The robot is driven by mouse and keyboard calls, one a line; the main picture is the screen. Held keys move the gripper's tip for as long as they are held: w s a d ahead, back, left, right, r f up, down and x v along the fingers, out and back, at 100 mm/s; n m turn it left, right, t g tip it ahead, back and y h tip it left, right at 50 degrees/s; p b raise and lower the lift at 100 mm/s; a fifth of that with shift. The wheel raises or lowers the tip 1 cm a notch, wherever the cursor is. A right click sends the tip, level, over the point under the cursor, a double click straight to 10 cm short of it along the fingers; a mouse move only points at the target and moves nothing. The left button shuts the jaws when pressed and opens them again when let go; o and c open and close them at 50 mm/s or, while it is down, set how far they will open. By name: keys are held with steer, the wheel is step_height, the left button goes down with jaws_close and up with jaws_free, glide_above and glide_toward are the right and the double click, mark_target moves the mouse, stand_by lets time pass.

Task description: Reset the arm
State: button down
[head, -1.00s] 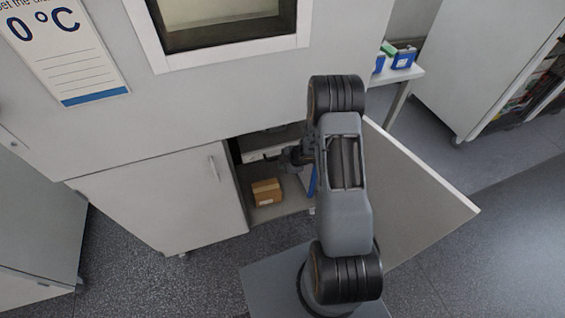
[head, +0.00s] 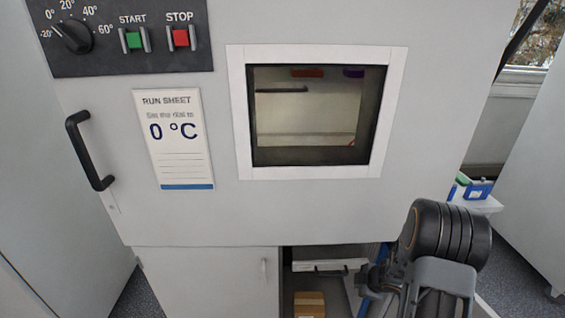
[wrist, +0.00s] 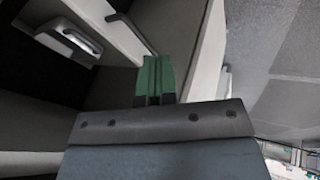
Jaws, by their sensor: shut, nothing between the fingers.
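My arm (head: 445,240) reaches into the lower right of the head view, in front of the open lower cabinet. My gripper's green fingers (wrist: 153,78) show in the wrist view. They are together, with nothing visible between them. Pale cabinet panels and a grey handle (wrist: 82,40) lie beyond them. In the head view the fingertips are hard to make out behind my arm and the cabinet edge.
A cardboard box (head: 309,303) sits inside the lower cabinet. Above stands the chamber with a window (head: 305,115), a black door handle (head: 90,150), a dial (head: 72,36) and a run sheet (head: 174,140) reading 0 °C. A blue item (head: 478,190) rests on a side table.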

steer(key=s+d+r+m+g+h, duration=0.3)
steer(key=s+d+r+m+h, duration=0.25)
steer(key=r+m, duration=0.4)
steer(key=s+a+r+m+t+y, duration=0.1)
steer(key=s+a+r+m, duration=0.1)
steer(key=s+a+r, duration=0.3)
steer(key=s+a+r+m+y, duration=0.2)
steer(key=s+a+r, duration=0.3)
steer(key=a+r, duration=0.7)
steer(key=shift+s+a+m+t, duration=0.3)
steer(key=shift+a+m+t, duration=0.15)
steer(key=shift+m, duration=0.2)
steer(key=shift+y, duration=0.25)
